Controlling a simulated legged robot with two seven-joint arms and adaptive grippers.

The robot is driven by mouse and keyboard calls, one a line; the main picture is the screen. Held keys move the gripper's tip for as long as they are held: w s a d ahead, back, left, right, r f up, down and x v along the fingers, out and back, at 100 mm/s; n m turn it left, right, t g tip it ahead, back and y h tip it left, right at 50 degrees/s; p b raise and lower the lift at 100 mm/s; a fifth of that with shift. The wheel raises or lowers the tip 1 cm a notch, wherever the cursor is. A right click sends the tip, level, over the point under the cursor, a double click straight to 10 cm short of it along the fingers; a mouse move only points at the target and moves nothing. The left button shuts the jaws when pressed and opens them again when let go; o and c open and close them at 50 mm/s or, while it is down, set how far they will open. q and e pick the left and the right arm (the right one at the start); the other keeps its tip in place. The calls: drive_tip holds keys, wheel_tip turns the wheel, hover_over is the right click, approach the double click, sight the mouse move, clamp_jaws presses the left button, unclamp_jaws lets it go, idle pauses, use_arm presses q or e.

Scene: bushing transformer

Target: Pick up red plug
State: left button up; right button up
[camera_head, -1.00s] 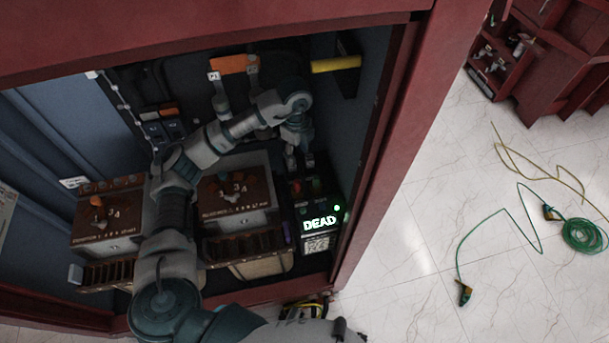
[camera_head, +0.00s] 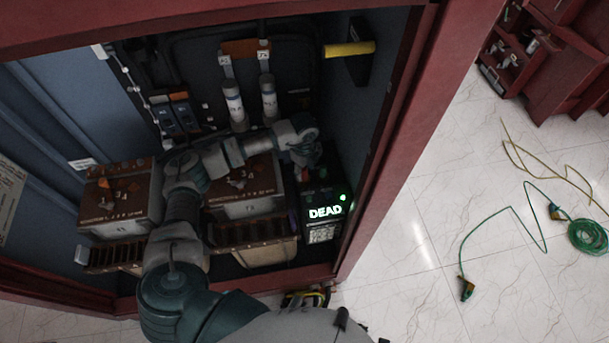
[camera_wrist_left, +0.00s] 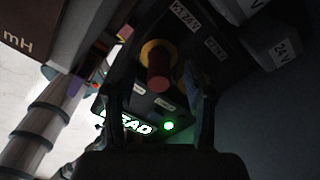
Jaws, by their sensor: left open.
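The red plug (camera_wrist_left: 159,75) shows in the left wrist view, standing in a yellow ring (camera_wrist_left: 155,52) on a dark box that carries a green lit word. My left gripper (camera_wrist_left: 155,85) is open, with one finger on each side of the plug. I cannot tell whether the fingers touch it. In the head view my left gripper (camera_head: 306,170) is over the back of the box with the lit "DEAD" display (camera_head: 325,212), and it hides the plug there. My right gripper is not in view.
Two brown-topped units (camera_head: 118,196) stand left of the box. The red cabinet frame (camera_head: 398,130) bounds the right side. Green cable (camera_head: 588,236) lies on the floor outside.

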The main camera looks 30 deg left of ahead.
use_arm(q)
drive_tip(key=shift+f, duration=0.55)
clamp_jaws()
